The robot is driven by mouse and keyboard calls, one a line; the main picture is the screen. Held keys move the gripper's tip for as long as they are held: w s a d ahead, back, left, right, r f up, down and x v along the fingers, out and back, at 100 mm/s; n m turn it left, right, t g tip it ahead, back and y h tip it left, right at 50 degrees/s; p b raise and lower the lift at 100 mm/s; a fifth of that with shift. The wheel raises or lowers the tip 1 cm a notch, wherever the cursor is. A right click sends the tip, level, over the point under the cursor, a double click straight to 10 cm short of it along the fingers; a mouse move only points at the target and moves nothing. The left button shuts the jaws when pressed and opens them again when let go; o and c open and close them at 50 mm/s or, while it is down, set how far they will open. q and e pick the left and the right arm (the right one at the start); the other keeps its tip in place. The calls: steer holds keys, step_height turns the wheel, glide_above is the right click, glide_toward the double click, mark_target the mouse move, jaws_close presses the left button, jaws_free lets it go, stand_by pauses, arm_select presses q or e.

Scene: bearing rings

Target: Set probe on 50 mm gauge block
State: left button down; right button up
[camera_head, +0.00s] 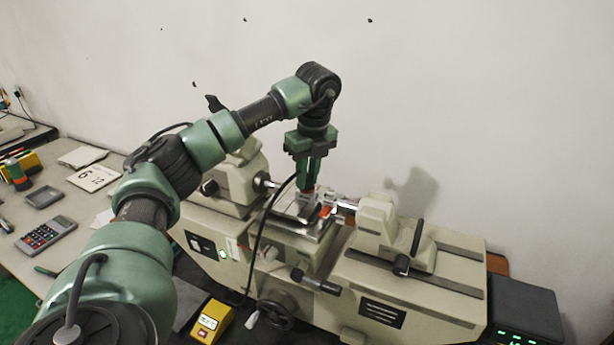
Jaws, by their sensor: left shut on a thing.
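My left gripper (307,186) points straight down over the middle of the beige measuring machine. My right gripper is not in view.
The machine's left head (232,182) and right tailstock (376,218) flank the stage. A black cable hangs in front. A yellow meter (212,321) stands before the machine. A calculator (46,233) lies on the table at left. A black display box (527,308) is at right.

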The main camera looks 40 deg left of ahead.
arm_select(q)
steer(key=shift+f, duration=0.2)
steer(key=c, duration=1.2)
jaws_free()
steer(key=shift+r+p, duration=0.75)
steer(key=shift+r, duration=3.55)
